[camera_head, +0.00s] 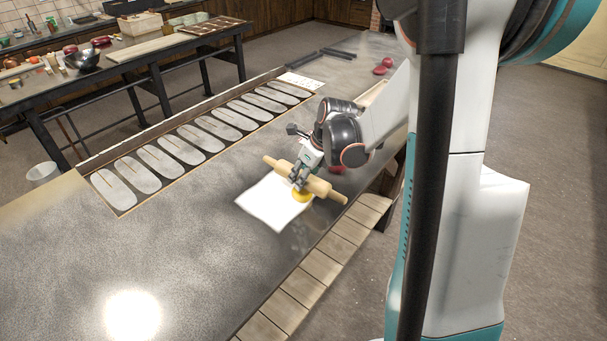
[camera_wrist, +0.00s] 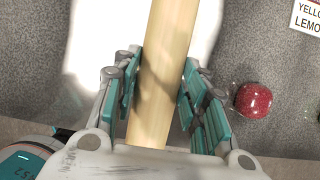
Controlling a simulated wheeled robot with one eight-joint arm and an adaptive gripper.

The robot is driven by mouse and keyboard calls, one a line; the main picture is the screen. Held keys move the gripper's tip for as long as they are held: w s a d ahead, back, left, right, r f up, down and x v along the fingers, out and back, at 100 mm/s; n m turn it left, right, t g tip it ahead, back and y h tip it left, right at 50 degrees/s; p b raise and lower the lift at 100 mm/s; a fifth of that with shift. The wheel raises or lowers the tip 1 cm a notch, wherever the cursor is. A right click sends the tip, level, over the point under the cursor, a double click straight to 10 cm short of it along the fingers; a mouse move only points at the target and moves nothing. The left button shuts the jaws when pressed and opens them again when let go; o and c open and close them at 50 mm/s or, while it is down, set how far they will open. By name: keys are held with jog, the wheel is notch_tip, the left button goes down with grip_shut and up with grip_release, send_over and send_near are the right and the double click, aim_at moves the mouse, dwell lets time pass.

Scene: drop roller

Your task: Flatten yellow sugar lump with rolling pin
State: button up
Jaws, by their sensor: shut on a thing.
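A wooden rolling pin (camera_head: 319,187) lies across my gripper's jaws, above a white sheet (camera_head: 268,209) on the table. My gripper (camera_head: 299,180) is shut on the middle of the pin. In the wrist view the pin (camera_wrist: 167,60) runs lengthwise between the teal finger pads of my gripper (camera_wrist: 158,95). The yellow sugar lump (camera_head: 302,197) shows just below the pin, at the sheet's right edge. I cannot tell whether the pin touches it. In the wrist view the lump is hidden.
A red lump (camera_wrist: 253,99) lies right of the pin in the wrist view, near a label (camera_wrist: 307,17). A long tray (camera_head: 126,208) with several pale oval slabs runs along the table's far side. The table's left part is clear. Red lumps (camera_head: 381,68) lie at the far end.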

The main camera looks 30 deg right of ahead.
jog(key=shift+f, duration=0.1)
jog(key=shift+f+b, duration=0.45)
jog(key=shift+f, duration=0.2)
jog(key=shift+f+b, duration=0.85)
jog(key=shift+f, duration=0.3)
jog(key=shift+f+b, duration=0.4)
jog(key=shift+b, duration=0.2)
jog(key=shift+r+p, duration=2.55)
jog(key=shift+r, duration=1.15)
jog(key=shift+f, duration=0.1)
